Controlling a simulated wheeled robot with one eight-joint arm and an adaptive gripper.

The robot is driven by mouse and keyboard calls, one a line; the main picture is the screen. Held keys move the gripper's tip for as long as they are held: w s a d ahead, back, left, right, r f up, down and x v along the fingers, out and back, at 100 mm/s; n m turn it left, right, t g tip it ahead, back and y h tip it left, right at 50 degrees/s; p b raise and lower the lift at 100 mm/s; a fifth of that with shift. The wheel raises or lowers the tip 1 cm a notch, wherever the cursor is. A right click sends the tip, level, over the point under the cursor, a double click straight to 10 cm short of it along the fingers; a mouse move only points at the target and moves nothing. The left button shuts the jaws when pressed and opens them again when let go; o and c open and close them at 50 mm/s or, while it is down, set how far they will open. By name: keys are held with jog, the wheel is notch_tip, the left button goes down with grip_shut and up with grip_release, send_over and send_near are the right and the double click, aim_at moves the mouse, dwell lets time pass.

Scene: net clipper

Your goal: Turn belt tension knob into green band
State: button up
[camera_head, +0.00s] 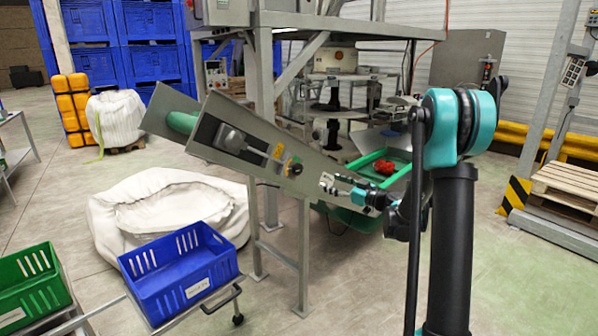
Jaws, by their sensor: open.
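The belt tension knob (293,167) is a small dark round part with an orange-yellow area around it. It sits on the grey side plate of a tilted conveyor (240,140), near its lower right end. A green band on its dial is too small to make out clearly. My gripper (326,181) is just right of the knob and a little lower, pointing left toward the plate. It is open and looks empty, apart from the knob.
A yellow label (278,152) is beside the knob. A green tray with a red item (384,167) lies behind my arm. The steel frame (268,110) supports the conveyor. A blue crate (180,270) and white sack (165,210) stand at lower left.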

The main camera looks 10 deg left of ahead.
aim_at(300, 170)
jog(key=x, duration=1.7)
jog(key=shift+w+a, duration=0.15)
jog(key=shift+c, duration=0.4)
jog(key=c, duration=1.1)
